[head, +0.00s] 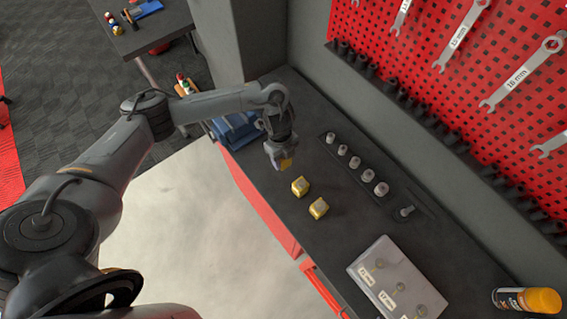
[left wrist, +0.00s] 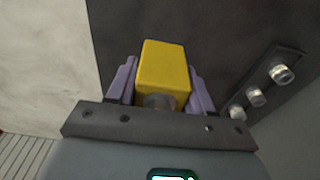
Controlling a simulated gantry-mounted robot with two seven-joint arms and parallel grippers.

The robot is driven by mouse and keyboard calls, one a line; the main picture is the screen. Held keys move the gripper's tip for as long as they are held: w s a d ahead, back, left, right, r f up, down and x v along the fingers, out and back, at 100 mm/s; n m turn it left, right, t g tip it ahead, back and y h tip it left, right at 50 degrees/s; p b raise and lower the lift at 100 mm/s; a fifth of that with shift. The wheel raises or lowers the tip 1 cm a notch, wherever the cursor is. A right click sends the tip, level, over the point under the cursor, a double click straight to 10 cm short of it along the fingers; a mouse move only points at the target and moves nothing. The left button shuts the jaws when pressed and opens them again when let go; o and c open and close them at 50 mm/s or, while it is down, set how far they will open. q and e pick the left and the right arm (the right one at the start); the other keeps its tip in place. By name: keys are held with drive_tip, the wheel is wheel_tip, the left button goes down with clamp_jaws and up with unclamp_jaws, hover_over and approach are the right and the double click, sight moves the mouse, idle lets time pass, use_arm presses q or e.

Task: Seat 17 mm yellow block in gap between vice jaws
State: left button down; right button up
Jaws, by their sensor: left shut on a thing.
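My left gripper (head: 281,157) is shut on a yellow block (left wrist: 163,68) and holds it above the dark bench. The block also shows in the head view (head: 286,163), mostly covered by the gripper. In the left wrist view it sits between the two purple fingers, with a round grey part on its near face. Two other yellow blocks (head: 300,186) and (head: 318,208) rest on the bench nearby. A blue vice (head: 235,130) stands at the bench's far end, partly behind my left arm; its jaw gap cannot be made out. My right gripper is not in view.
A row of metal sockets (head: 355,162) lies in a dark tray near the wall. A labelled grey plate (head: 398,280) and an orange spray can (head: 527,300) are at the near end. Wrenches hang on the red pegboard (head: 428,75).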

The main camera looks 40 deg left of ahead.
use_arm(q)
wheel_tip(320, 180, up, 5)
drive_tip(key=shift+r+p, duration=0.15)
drive_tip(key=shift+p, duration=1.1)
wheel_tip(320, 180, up, 10)
drive_tip(key=p, duration=1)
drive_tip(key=shift+d, duration=0.1)
